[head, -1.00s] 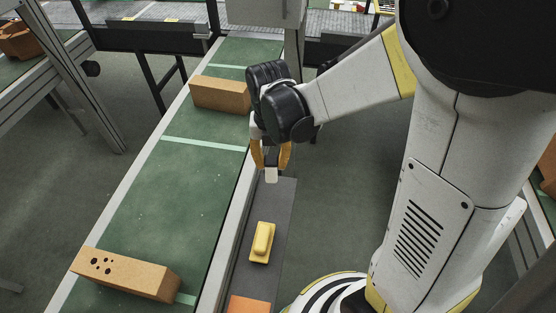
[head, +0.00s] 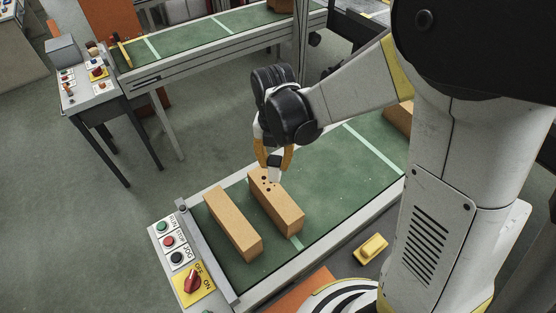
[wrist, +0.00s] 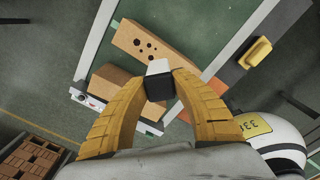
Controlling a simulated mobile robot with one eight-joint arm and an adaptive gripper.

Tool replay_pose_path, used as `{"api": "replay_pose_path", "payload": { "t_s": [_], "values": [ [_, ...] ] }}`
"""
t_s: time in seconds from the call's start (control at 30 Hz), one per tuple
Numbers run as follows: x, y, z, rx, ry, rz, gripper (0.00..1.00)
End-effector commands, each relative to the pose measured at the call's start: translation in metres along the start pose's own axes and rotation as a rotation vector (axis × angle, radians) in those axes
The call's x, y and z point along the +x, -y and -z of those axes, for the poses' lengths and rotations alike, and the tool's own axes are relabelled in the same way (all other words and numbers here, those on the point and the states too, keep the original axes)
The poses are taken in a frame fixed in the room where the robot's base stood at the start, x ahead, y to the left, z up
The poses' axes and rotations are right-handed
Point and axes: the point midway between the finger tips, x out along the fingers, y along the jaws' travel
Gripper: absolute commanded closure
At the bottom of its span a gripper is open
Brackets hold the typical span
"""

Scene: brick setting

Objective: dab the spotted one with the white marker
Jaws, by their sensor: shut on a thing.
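My gripper (head: 273,161) is shut on the white marker (head: 274,174), a small block with a white end and a dark part. In the wrist view the marker (wrist: 159,67) sits between the yellow fingertips (wrist: 159,86). The spotted brick (head: 280,208) is tan with several dark spots near its far end and lies on the green belt. The marker overlaps that far end in the head view. In the wrist view it appears beside the edge of the spotted brick (wrist: 172,55). I cannot tell whether they touch.
A plain tan brick (head: 232,224) lies left of the spotted one. A control panel (head: 178,250) with buttons and a red switch is at the belt's near-left end. A yellow eraser-like block (head: 371,248) lies beside the belt on the right. Another brick (head: 398,116) is farther along.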

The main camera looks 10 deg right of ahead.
Motion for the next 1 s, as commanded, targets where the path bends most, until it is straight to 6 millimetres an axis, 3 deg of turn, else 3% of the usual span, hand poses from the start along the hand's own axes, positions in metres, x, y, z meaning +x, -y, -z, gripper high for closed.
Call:
{"api": "replay_pose_path", "payload": {
  "t_s": [0.27,0.7,1.0],
  "values": [
    [0.013,-0.001,0.000,0.000,0.000,0.000,0.90],
    [0.058,-0.001,0.000,0.000,0.000,0.000,0.90],
    [0.059,-0.001,0.000,0.000,0.000,0.000,0.90]
  ]
}}
